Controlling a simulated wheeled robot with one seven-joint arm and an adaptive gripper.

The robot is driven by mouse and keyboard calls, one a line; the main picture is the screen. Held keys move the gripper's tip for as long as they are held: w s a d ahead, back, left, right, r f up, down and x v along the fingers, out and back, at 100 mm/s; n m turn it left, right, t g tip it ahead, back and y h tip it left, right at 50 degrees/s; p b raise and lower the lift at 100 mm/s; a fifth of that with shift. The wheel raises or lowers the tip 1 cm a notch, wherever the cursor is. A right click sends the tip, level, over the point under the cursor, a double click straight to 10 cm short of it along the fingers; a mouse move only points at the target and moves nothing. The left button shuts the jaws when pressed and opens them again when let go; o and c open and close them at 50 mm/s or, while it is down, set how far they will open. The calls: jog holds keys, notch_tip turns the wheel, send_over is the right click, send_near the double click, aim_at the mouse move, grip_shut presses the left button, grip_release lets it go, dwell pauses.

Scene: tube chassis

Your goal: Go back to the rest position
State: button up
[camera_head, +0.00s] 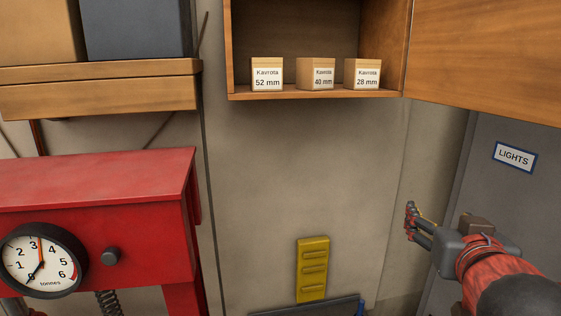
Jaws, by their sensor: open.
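My gripper (413,221) is at the lower right in the head view, at the end of my red and dark arm. Its fingers point left and slightly up, apart and empty. It is in front of the wall, to the right of the yellow ribbed piece and below the open cabinet. Nothing is seen touching it.
An open wooden cabinet (310,93) holds boxes labelled 52 mm (267,75), 40 mm (316,75) and 28 mm (362,75); its door (490,50) swings right. A red press (90,190) with a gauge stands left. A yellow piece (312,270) is low centre. A grey panel (500,190) reads LIGHTS.

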jog(key=s+a+f+n+g+y+b, duration=0.1)
jog(key=s+f, duration=0.4)
jog(key=f, duration=0.6)
jog(key=s+a+f+n+g+y+b, duration=0.1)
jog(key=s+a+f+g+b, duration=0.3)
jog(key=f, duration=0.8)
jog(key=s+a+f+g+y+b, duration=0.2)
jog(key=s+f, duration=0.5)
jog(key=f, duration=0.5)
jog(key=a+g+b, duration=0.1)
jog(key=a+g, duration=0.1)
jog(key=a, duration=0.1)
jog(key=shift+n, duration=0.4)
jog(key=shift+w+r, duration=0.1)
jog(key=shift+c, duration=0.8)
